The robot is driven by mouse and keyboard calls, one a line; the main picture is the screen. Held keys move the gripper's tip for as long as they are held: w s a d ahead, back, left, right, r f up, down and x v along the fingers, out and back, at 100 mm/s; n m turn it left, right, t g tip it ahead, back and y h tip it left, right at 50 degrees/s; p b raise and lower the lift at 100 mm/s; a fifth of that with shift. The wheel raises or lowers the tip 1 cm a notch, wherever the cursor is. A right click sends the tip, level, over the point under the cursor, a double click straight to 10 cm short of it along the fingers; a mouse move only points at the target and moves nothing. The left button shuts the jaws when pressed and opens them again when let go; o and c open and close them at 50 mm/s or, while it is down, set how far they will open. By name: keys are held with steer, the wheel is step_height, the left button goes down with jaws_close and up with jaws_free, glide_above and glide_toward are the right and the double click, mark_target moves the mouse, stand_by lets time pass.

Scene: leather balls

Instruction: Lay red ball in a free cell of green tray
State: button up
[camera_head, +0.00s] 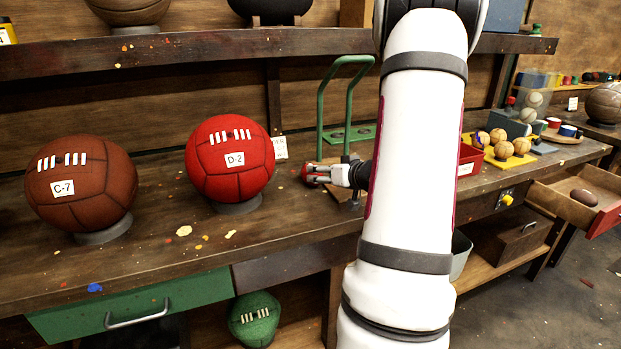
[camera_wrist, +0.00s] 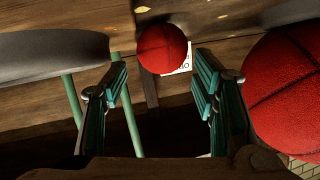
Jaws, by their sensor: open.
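A small red ball (camera_wrist: 162,48) shows in the wrist view just beyond and between the fingertips of my gripper (camera_wrist: 160,74). My gripper is open, and I see no finger closed on the ball. In the head view my gripper (camera_head: 316,174) is low over the bench, and a bit of red (camera_head: 306,172) shows at its tips. The green tray (camera_head: 364,131) stands behind my gripper, with a tall loop handle and dark round cells. My arm hides part of the tray. Its green bars (camera_wrist: 131,122) show at the left of the wrist view.
A large red ball marked D-2 (camera_head: 229,158) sits on a stand left of my gripper. A brown ball marked C-7 (camera_head: 80,184) is further left. A shelf (camera_head: 180,52) runs above the bench. A red bin (camera_head: 470,160) and several small balls lie to the right.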

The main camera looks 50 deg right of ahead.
mark_target(314, 174)
steer(key=shift+b+x, duration=0.8)
steer(key=shift+x, duration=1.95)
steer(key=shift+a+f, duration=0.15)
steer(key=shift+c, duration=0.6)
steer(key=c, duration=0.8)
steer(key=shift+c, duration=0.2)
